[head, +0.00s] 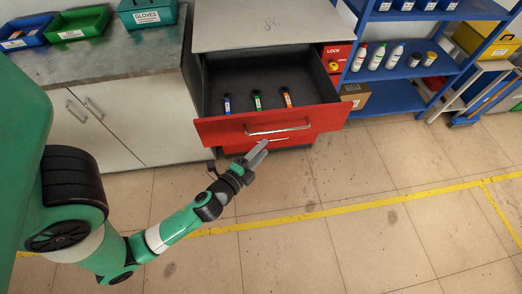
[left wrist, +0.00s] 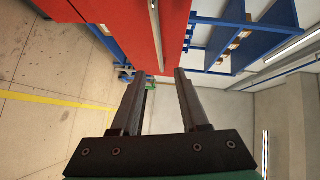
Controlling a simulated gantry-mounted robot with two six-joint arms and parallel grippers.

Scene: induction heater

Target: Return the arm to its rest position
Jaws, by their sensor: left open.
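My left arm comes in from the left in the head view. Its left gripper (head: 258,154) is just in front of and below the open red drawer's front, near the silver handle. In the left wrist view the two fingers of the left gripper (left wrist: 160,80) stand apart with nothing between them. The red drawer (head: 230,133) is pulled out and holds several tools with blue, green and orange handles. The drawer's red front (left wrist: 160,30) fills the top middle of the left wrist view. My right gripper does not show.
A metal-topped counter (head: 120,60) with blue and green bins stands at the left. A blue shelf (head: 400,72) with bottles stands at the right, with a cardboard box (head: 355,95) low down. The tiled floor in front, crossed by a yellow line (head: 330,205), is clear.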

